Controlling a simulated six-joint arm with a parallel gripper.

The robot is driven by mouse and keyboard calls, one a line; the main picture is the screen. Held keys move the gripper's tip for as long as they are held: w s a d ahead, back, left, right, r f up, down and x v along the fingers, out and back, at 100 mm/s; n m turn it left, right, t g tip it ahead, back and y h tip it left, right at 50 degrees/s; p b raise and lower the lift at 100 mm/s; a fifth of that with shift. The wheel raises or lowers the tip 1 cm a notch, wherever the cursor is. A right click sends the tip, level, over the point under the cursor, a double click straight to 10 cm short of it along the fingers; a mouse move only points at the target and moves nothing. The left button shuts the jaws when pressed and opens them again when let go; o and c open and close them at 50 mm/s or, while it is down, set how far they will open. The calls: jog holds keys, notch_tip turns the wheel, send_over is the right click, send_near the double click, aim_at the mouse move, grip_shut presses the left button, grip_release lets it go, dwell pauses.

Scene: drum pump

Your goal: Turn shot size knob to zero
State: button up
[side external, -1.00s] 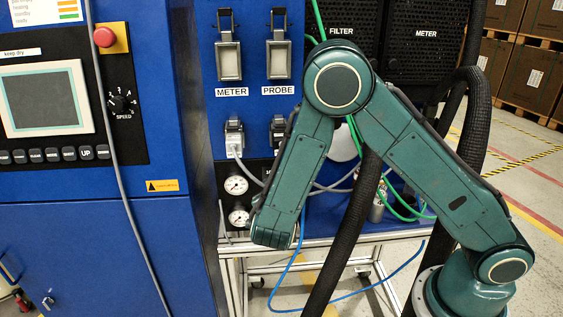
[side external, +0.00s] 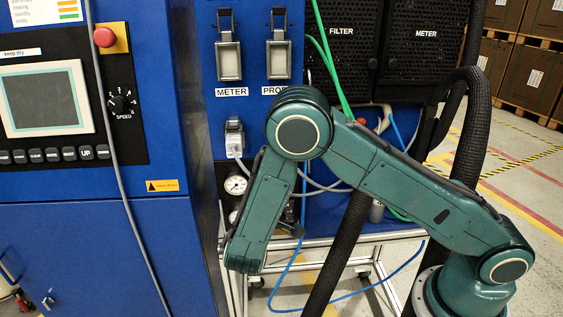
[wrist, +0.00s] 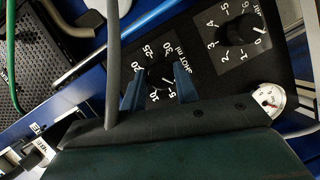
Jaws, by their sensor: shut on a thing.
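The shot size knob (wrist: 158,76) is a round black knob on a black panel in the wrist view. Its white dial is marked SHOT ml, with numbers from 5 up to 30 around it. My gripper (wrist: 158,88) has one teal finger on each side of the knob and is shut on it. The fingers and gripper body cover part of the dial's lower side. A zero mark on this dial and the exact pointer reading are not clear. In the side view, my arm hides the gripper and the knob.
A second black knob (wrist: 241,29), numbered from 0, sits right of the shot dial in the wrist view. A white gauge (wrist: 268,99) is below it. A grey cable (wrist: 113,60) crosses in front of the panel, left of the knob. A black hose (side external: 340,250) hangs beside my arm.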

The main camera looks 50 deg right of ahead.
dwell(0.4)
jog(key=o, duration=1)
